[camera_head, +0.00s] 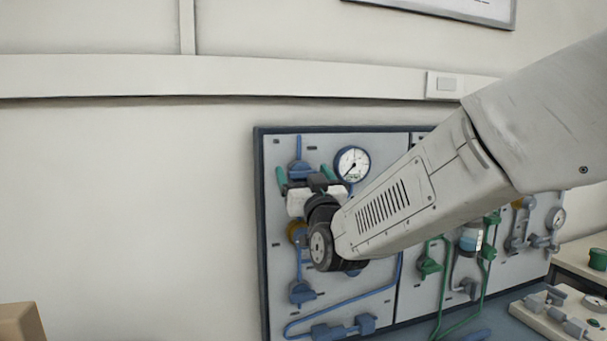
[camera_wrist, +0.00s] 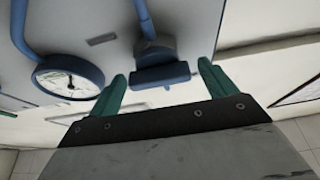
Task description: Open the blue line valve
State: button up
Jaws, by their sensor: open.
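A blue valve (camera_wrist: 160,72) with a flat dark blue handle sits on a blue pipe on the light panel. It also shows near the panel's upper left in the head view (camera_head: 298,167), partly behind my gripper. My gripper (camera_wrist: 162,72) has two green fingers, spread apart, one on each side of the valve handle. In the head view my gripper (camera_head: 304,174) is in front of the panel at the valve's height. The handle appears between the fingertips; I cannot tell whether either finger touches it.
A round gauge (camera_head: 352,164) is right of the valve and also shows in the wrist view (camera_wrist: 68,80). A bench with equipment (camera_head: 565,315) stands lower right. The left wall is bare.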

jog(key=shift+w+a+r, duration=0.1)
jog(key=shift+w+r, duration=0.05)
jog(key=shift+w, duration=0.2)
jog(key=c, duration=1)
